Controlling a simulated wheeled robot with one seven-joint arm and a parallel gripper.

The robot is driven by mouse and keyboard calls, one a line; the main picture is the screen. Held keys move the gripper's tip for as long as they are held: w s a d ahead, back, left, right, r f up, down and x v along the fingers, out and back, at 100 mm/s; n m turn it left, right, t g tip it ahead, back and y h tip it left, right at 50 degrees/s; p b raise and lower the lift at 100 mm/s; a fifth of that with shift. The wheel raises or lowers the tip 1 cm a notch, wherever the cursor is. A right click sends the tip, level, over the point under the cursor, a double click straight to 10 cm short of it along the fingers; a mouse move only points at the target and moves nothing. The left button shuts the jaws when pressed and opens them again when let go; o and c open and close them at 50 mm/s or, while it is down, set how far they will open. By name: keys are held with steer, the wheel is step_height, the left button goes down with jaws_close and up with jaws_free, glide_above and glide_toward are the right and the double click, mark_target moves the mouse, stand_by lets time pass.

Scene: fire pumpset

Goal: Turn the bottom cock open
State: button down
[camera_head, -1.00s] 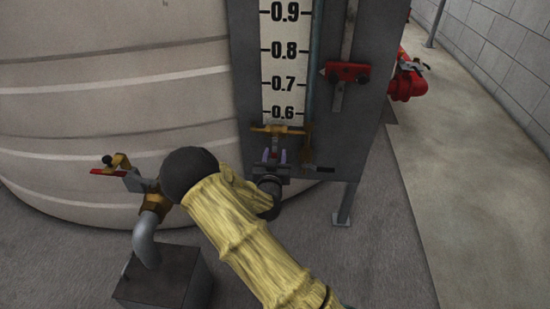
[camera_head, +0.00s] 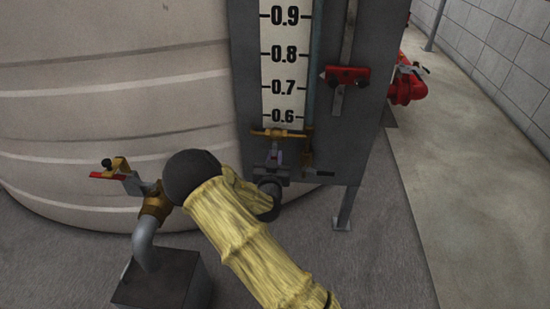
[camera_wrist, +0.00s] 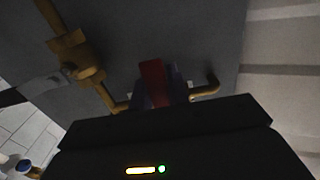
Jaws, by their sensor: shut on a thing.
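The bottom cock sits at the foot of the level gauge, with a horizontal brass fitting (camera_head: 278,132) below the 0.6 mark. In the wrist view its brass pipework (camera_wrist: 80,55) shows at upper left, and a brass end (camera_wrist: 207,90) shows at right. A red handle (camera_wrist: 152,78) stands between the two purplish fingers of my gripper (camera_wrist: 158,92). In the head view my gripper (camera_head: 274,158) is just below the brass fitting, shut on the handle. The fingers and my gripper body hide the lower part of the handle.
A grey panel carries the gauge scale (camera_head: 285,60) and a red-clamped lever (camera_head: 346,75). A large pale tank (camera_head: 110,70) stands at left, with another brass valve (camera_head: 130,180) and a dark box (camera_head: 165,280).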

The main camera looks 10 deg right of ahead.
steer(key=w+a+r+m+b, duration=0.1)
steer(key=a+r+m+b, duration=0.4)
steer(key=m, duration=1.3)
steer(key=shift+w+a+r+b, duration=0.25)
steer(key=shift+w+r+b, duration=0.1)
stand_by(0.4)
steer(key=c, duration=1.3)
jaws_free()
steer(key=shift+r, duration=0.1)
steer(key=shift+c, duration=0.2)
steer(key=shift+s, duration=0.1)
